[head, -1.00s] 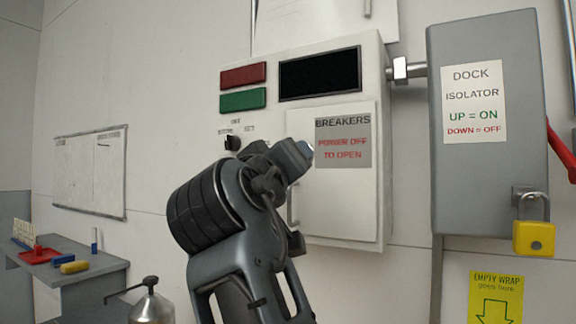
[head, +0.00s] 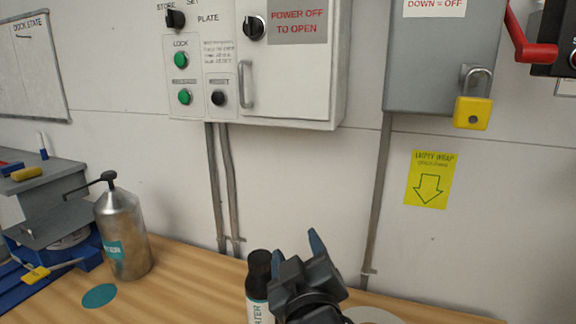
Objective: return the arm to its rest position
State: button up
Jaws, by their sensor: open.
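My gripper (head: 296,243) shows at the bottom middle of the head view, low over the wooden bench. Its two fingers point up and stand apart with nothing seen between them. A black-capped bottle (head: 259,285) is just to its left in the picture, partly hidden by the gripper. I cannot tell whether they touch. The rest of my arm is mostly below the picture edge.
The wooden bench (head: 190,285) has a metal pump can (head: 122,235) and a teal disc (head: 99,296) at left. A pale round thing (head: 372,315) is partly hidden beside my gripper. The control box (head: 290,95) and grey isolator box (head: 430,70) with yellow padlock (head: 472,112) hang behind.

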jog(key=s+d+f+m+g, duration=0.1)
jog(key=s+d+f, duration=0.55)
jog(key=s, duration=0.35)
jog(key=s+d+f+m+g, duration=0.1)
jog(key=s+d+f, duration=0.4)
jog(key=s+f, duration=0.4)
jog(key=s+d+r+m, duration=0.1)
jog(key=s+d+m, duration=0.1)
jog(key=s, duration=0.6)
jog(key=s+d+r+m+h, duration=0.1)
jog(key=s+d+r, duration=0.1)
jog(key=s, duration=0.6)
jog(key=s+d+r+m, duration=0.2)
jog(key=s+d, duration=0.2)
jog(key=s, duration=0.5)
jog(key=shift+d+m+g+h, duration=0.2)
jog(key=shift+m+g+h, duration=0.1)
jog(key=shift+g+h, duration=0.1)
jog(key=shift+r, duration=0.1)
